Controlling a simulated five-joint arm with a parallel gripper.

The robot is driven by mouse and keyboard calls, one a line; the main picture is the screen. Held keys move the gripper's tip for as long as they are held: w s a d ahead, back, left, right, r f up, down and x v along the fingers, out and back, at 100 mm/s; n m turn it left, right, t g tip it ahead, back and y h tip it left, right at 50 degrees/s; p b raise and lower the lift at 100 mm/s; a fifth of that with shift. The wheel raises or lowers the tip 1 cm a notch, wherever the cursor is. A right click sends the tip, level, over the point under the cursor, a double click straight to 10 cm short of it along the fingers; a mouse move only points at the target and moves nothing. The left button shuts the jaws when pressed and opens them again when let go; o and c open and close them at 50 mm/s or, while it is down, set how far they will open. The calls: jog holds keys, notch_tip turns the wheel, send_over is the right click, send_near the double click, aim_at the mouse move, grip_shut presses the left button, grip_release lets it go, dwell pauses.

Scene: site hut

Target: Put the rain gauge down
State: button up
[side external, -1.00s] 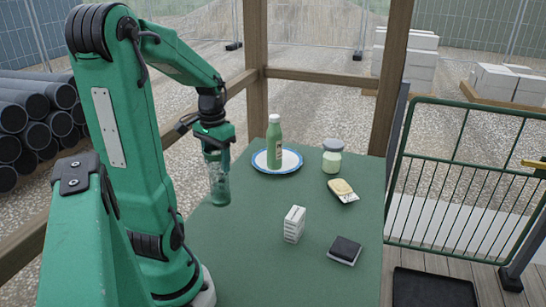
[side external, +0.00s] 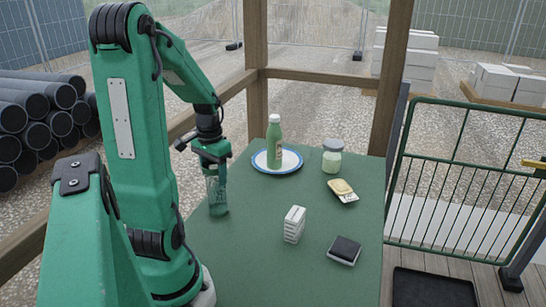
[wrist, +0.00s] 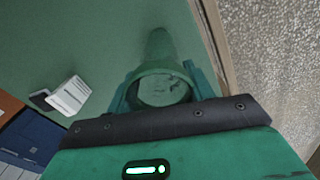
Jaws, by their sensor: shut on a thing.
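The rain gauge, a clear greenish cylinder (side external: 217,196), hangs upright below my gripper (side external: 213,170) over the left part of the green table (side external: 255,245). My gripper is shut on its upper part. In the wrist view the gauge's round open rim (wrist: 163,88) shows between the two fingers. Its base appears at or just above the table top; I cannot tell whether it touches.
A green bottle (side external: 274,142) stands on a blue-rimmed white plate (side external: 292,162). Right of it are a jar (side external: 332,157) and a yellow-topped packet (side external: 343,190). A white ribbed block (side external: 294,225) and a black-topped box (side external: 344,250) sit nearer. Table around the gauge is clear.

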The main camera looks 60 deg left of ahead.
jog(key=shift+f, duration=0.15)
jog(key=o, duration=1.2)
notch_tip(320, 180, up, 12)
jog(key=shift+r, duration=0.2)
dwell(0.4)
jog(key=shift+w+d+r+m+t, duration=0.15)
jog(key=shift+w+d+m+t, duration=0.7)
jog(key=shift+d, duration=3.35)
jog(key=shift+w+d+r+m+t, duration=0.2)
jog(key=shift+w+d+m+t, duration=0.6)
jog(key=shift+d, duration=3.4)
jog(key=shift+w+d+r+m+t, duration=0.15)
jog(key=shift+w+d+m+t, duration=0.7)
jog(key=shift+d, duration=3.35)
